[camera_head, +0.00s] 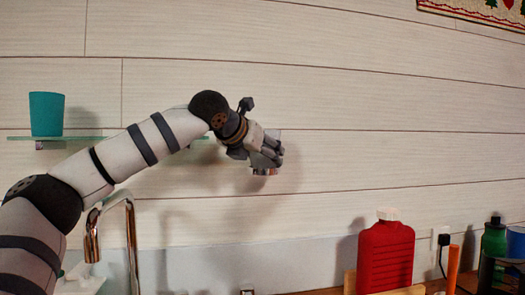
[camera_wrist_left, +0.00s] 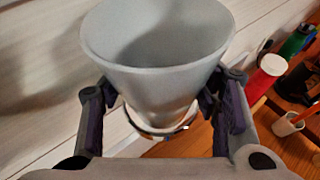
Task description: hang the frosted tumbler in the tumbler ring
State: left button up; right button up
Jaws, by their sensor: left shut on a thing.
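The frosted tumbler (camera_wrist_left: 160,65) is a pale grey, translucent cup, upright with its wide mouth toward the wrist camera. My left gripper (camera_head: 267,150) is shut on it, with a finger on either side, in front of the white plank wall. In the left wrist view, the chrome tumbler ring (camera_wrist_left: 160,133) shows as a curved band around the tumbler's lower end. I cannot tell whether the tumbler rests on the ring. My right gripper is not in view.
A teal cup (camera_head: 46,114) stands on a glass shelf (camera_head: 85,138) at the left, behind my left arm. A chrome tap (camera_head: 130,225) rises below the arm. A red bottle (camera_head: 385,255) and a green bottle (camera_head: 494,240) stand at the lower right. The wall right of the gripper is clear.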

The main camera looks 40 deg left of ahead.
pick_arm(q)
jog(key=shift+f, duration=0.1)
jog(key=o, duration=1.4)
jog(key=shift+o, duration=0.2)
jog(key=v, duration=1.2)
jog(key=shift+d, duration=0.1)
